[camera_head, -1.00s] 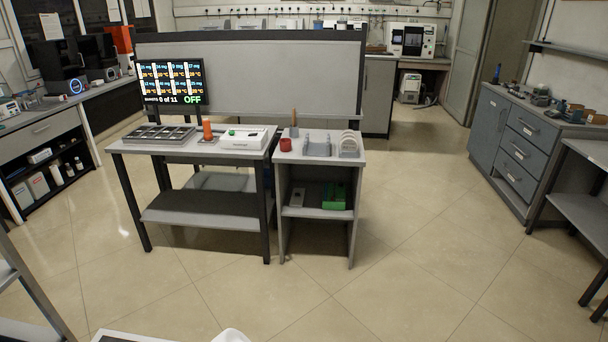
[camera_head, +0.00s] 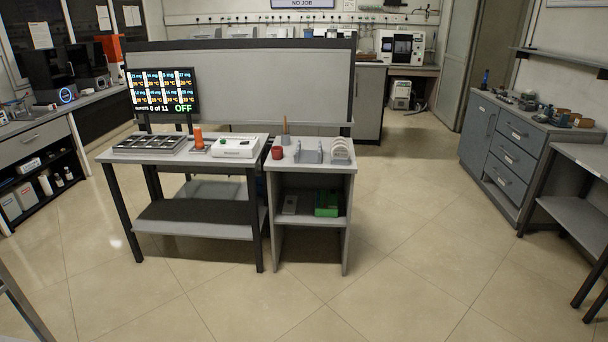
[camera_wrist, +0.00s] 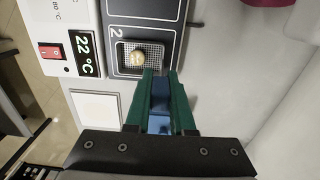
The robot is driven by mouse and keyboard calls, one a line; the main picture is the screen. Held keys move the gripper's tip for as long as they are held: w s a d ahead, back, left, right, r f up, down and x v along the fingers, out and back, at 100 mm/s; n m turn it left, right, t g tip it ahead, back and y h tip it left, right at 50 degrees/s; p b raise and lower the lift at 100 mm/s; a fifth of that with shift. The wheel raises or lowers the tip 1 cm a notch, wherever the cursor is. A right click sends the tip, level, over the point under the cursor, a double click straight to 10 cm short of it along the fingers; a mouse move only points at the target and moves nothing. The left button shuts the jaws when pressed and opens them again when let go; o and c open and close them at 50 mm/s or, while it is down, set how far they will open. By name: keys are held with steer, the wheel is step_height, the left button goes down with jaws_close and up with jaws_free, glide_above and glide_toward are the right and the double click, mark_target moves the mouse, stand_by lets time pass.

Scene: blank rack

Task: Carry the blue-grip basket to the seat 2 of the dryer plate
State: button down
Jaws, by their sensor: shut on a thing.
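My gripper (camera_wrist: 160,100) shows in the wrist view, its green fingers shut on the blue grip (camera_wrist: 158,122) of the basket. The basket (camera_wrist: 152,48) is a small square mesh with a round yellowish piece in it. It shows just beyond the fingertips, within the outline of the seat marked 2 on the dark grey dryer plate (camera_wrist: 118,46). I cannot tell whether it rests in the seat or hangs a little above it. The fingers hide part of the grip and the basket's near edge. My gripper is not in the head view.
Beside the plate are a red switch (camera_wrist: 50,52) and a display (camera_wrist: 84,52) reading 22 °C. A red object (camera_wrist: 270,3) is at the top right. The head view shows a table with a dark compartmented tray (camera_head: 150,143), a side stand (camera_head: 306,170) and open floor in front.

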steer(key=shift+f, duration=0.25)
steer(key=c, duration=0.7)
jaws_free()
step_height(320, 180, up, 16)
steer(key=f, duration=0.1)
steer(key=s+d+f+m, duration=0.1)
steer(key=d+m, duration=0.4)
steer(key=m, duration=0.3)
steer(key=s+d+f+m+y, duration=0.1)
steer(key=d+f+m, duration=0.1)
steer(key=d+m, duration=0.3)
steer(key=s+d+f+m, duration=0.1)
steer(key=d+m, duration=0.4)
steer(key=m, duration=0.5)
steer(key=shift+s+f+m+y, duration=0.3)
steer(key=shift+s+y, duration=0.1)
steer(key=shift+s, duration=0.1)
